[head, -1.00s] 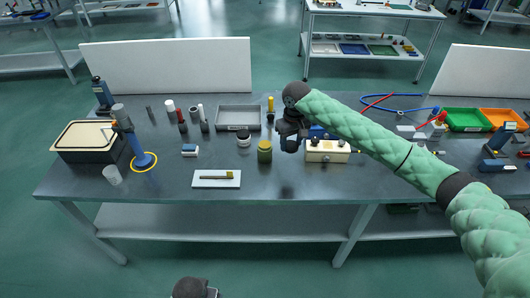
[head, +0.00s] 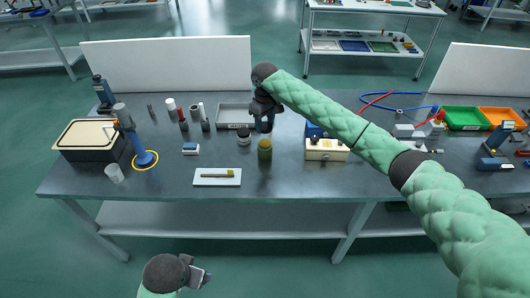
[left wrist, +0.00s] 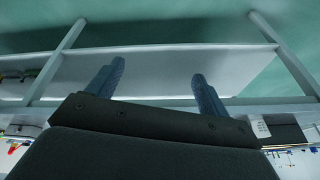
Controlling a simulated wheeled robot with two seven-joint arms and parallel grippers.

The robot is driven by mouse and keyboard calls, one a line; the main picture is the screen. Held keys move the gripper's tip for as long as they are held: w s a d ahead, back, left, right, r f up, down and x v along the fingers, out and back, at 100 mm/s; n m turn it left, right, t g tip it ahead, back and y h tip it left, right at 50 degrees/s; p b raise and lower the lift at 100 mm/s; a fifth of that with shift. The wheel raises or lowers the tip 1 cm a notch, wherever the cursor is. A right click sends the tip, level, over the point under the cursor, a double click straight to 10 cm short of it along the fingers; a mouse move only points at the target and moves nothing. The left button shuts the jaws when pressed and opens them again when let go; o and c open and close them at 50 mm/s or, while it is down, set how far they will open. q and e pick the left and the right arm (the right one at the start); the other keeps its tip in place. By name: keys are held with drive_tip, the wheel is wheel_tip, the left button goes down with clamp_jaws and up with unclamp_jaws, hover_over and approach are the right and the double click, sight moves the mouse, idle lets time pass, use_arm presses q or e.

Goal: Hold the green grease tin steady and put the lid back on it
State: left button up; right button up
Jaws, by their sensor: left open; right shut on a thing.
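The green grease tin (head: 264,154) stands upright on the grey workbench, near its middle, with an olive-brown top. My right gripper (head: 265,124) is right above the tin, pointing down. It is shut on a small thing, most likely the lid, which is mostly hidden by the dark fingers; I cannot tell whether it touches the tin. My left gripper (head: 196,277) is low in front of the bench, away from the tin. In the left wrist view its two blue-grey fingers (left wrist: 158,80) are apart with nothing between them.
A grey tray (head: 233,112) sits behind. The bench front before the tin is clear.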

use_arm(q)
drive_tip(key=w+d+m+t, duration=0.2)
drive_tip(key=w+d+m, duration=0.1)
drive_tip(key=w+m, duration=0.25)
drive_tip(key=w+d+m+t, duration=0.1)
drive_tip(key=w+d+m, duration=0.3)
drive_tip(key=w, duration=0.3)
drive_tip(key=m+t+h, duration=0.2)
drive_tip(key=m+t, duration=0.2)
drive_tip(key=m, duration=1.3)
approach(266, 149)
drive_tip(key=s+a+f, duration=0.1)
drive_tip(key=s+f, duration=0.1)
drive_tip(key=s+a+f, duration=0.1)
drive_tip(key=s, duration=0.1)
drive_tip(key=s+a+f, duration=0.1)
drive_tip(key=s+f, duration=0.1)
drive_tip(key=shift+s+a+f, duration=0.25)
drive_tip(key=shift+f, duration=0.1)
drive_tip(key=w+m, duration=0.2)
drive_tip(key=w+d+m+t+h, duration=0.1)
drive_tip(key=w+m, duration=0.1)
drive_tip(key=m, duration=0.1)
drive_tip(key=w+m, duration=0.2)
drive_tip(key=m, duration=0.1)
drive_tip(key=shift+w+d+r+t+h, duration=0.25)
drive_tip(key=shift+w+t+h, duration=0.05)
drive_tip(key=shift+w+d+m, duration=0.1)
drive_tip(key=shift+w+m, duration=0.45)
drive_tip(key=shift+m, duration=0.4)
